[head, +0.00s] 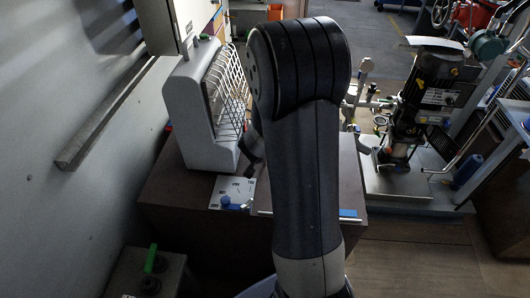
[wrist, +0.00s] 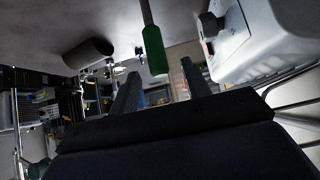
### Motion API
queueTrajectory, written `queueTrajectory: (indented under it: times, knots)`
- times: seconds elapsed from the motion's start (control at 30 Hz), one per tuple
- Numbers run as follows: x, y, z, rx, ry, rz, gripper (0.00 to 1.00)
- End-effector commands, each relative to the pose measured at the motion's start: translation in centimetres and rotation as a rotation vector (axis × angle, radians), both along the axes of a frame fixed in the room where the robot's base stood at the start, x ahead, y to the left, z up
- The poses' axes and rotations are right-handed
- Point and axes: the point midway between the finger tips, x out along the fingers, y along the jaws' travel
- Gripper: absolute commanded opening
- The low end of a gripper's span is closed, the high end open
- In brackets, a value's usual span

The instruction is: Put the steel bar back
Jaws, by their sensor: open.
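In the wrist view a thin grey rod with a green grip (wrist: 154,52) hangs down from the top edge, in line with the gap between my fingers. It looks like the steel bar, but I cannot be sure. My gripper (wrist: 158,84) is open, with one dark finger on each side of that gap. Nothing is visibly clamped in it. I cannot tell how far the green grip is from the fingers. In the head view my upright arm hides most of the gripper and part of the brown bench (head: 180,190).
A grey caged unit (head: 190,105) stands on the bench, left of my arm. A plate with a blue knob (head: 226,201) lies in front of it. A box with a green handle (head: 151,258) is at lower left. Machinery (head: 432,95) stands right. Floor is open at lower right.

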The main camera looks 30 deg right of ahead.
Motion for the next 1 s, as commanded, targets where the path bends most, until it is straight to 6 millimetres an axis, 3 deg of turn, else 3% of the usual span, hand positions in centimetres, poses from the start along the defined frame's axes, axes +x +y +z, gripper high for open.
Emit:
queueTrajectory:
  times: [0.13,0.43,1.0]
  knots:
    - [1.2,-0.8,-1.6,-0.001,0.001,-0.001,0.45]
    - [1.5,-1.0,-1.7,-0.001,-0.001,0.000,0.45]
    - [1.5,-1.0,-1.7,0.000,0.000,0.000,0.00]
